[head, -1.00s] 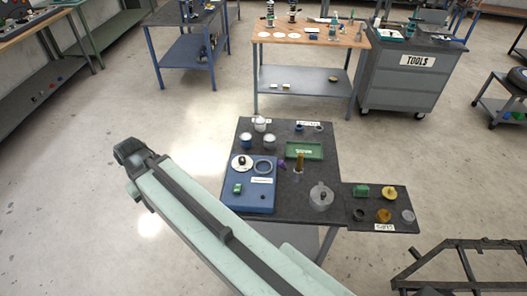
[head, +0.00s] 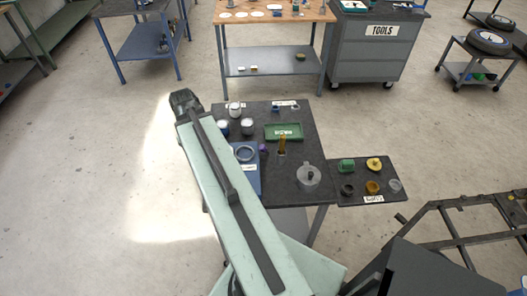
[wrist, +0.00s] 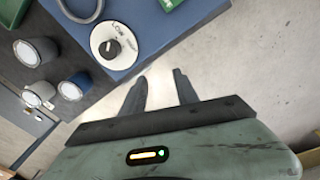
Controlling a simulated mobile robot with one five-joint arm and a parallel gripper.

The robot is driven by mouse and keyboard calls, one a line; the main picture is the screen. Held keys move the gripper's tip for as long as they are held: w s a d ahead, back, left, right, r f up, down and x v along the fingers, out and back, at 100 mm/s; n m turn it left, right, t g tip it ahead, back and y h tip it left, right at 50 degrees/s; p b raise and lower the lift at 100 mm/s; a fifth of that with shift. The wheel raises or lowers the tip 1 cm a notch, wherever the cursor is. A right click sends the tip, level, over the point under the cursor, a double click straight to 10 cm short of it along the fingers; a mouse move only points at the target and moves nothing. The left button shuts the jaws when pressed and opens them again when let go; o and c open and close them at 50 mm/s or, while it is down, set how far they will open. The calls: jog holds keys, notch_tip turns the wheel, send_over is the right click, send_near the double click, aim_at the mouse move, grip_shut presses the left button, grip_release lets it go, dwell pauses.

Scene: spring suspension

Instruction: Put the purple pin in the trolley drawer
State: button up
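A small purple object (head: 263,148), likely the purple pin, is on the dark table at the right edge of the blue tray (head: 252,185). It is too small to tell its pose, and I do not make it out in the wrist view. The grey trolley marked TOOLS (head: 366,58) stands at the back right, and its drawer fronts look closed. My gripper is at the far end of my arm, by the table's left edge in the head view. In the wrist view my gripper (wrist: 160,77) has two dark fingers apart with nothing between them, above bare floor beside the blue tray.
The dark table (head: 290,205) holds a green tray (head: 284,131), a brass-coloured upright part (head: 282,145), a clear lidded container (head: 308,177) and several white-topped jars. A side shelf (head: 345,165) holds small parts. A dark frame (head: 455,235) lies at the lower right. Floor before the trolley is clear.

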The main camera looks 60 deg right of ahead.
jog(key=shift+n, duration=0.6)
jog(key=s+d, duration=0.3)
jog(key=d, duration=0.1)
jog(key=s+d+f, duration=0.1)
jog(key=s+d, duration=0.2)
jog(key=d, duration=0.1)
jog(key=s+d+b, duration=0.1)
jog(key=s+d, duration=0.2)
jog(key=d, duration=0.1)
jog(key=shift+s+d+f, duration=0.1)
jog(key=shift+d+f, duration=0.15)
jog(key=shift+d, duration=0.1)
jog(key=n, duration=0.1)
send_over(263, 146)
jog(key=shift+s+a+f+h, duration=0.2)
jog(key=shift+s+a+h, duration=0.1)
jog(key=f+b, duration=0.2)
jog(key=b, duration=0.1)
jog(key=f+b, duration=0.2)
jog(key=f, duration=0.1)
jog(key=f+b, duration=0.3)
jog(key=shift+w+d+b, duration=0.3)
jog(key=shift+d, duration=0.1)
jog(key=shift+r, duration=0.15)
grip_shut()
